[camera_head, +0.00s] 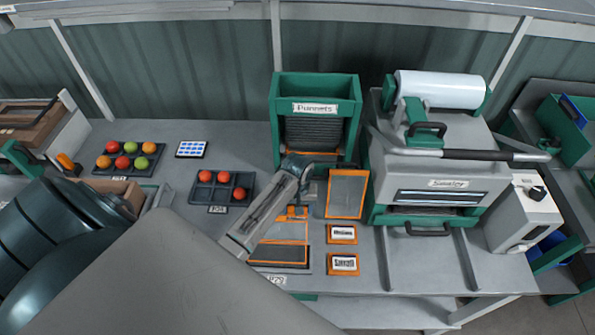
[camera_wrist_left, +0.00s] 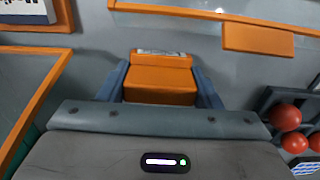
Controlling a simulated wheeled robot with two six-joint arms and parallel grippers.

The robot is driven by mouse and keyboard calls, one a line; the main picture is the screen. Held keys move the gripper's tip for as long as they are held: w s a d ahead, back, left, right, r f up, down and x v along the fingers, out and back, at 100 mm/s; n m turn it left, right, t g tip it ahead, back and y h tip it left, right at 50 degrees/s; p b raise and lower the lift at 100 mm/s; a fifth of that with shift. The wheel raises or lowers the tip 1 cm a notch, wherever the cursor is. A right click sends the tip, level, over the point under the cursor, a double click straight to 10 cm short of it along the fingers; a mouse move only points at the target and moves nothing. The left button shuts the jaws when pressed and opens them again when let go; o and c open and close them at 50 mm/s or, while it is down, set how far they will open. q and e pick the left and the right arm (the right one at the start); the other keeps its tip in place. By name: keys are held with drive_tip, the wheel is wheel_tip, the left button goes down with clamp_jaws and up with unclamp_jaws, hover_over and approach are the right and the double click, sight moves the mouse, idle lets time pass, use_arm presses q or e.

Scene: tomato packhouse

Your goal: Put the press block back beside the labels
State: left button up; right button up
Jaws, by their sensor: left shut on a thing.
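The press block (camera_wrist_left: 160,85) is orange with a greyish far edge. My left gripper (camera_wrist_left: 162,74) is shut on it, with one blue-grey finger along each side. In the head view the left arm reaches over the middle of the bench, and an orange piece shows under its wrist. The gap between block and bench is hard to judge. Two small orange-framed label cards (camera_head: 342,234) (camera_head: 344,264) lie to the right of the arm. Part of one card (camera_wrist_left: 25,12) shows in the wrist view's top left corner. My right gripper is not in view.
An orange-framed dark panel (camera_head: 347,194) lies behind the cards. Another orange-edged mat (camera_head: 281,255) is partly under the arm. Tomato trays (camera_head: 210,193) (camera_head: 130,148) lie left. The green punnet holder (camera_head: 316,90) and the sealer (camera_head: 445,170) stand behind and right.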

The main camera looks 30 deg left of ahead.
use_arm(q)
drive_tip(key=shift+f, duration=0.35)
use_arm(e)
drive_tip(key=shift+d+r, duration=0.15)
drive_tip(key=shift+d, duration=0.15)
use_arm(q)
drive_tip(key=o, duration=0.9)
drive_tip(key=c, duration=0.3)
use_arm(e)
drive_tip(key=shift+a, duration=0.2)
use_arm(q)
drive_tip(key=shift+r, duration=0.15)
drive_tip(key=shift+r+p, duration=0.35)
drive_tip(key=shift+r, duration=3)
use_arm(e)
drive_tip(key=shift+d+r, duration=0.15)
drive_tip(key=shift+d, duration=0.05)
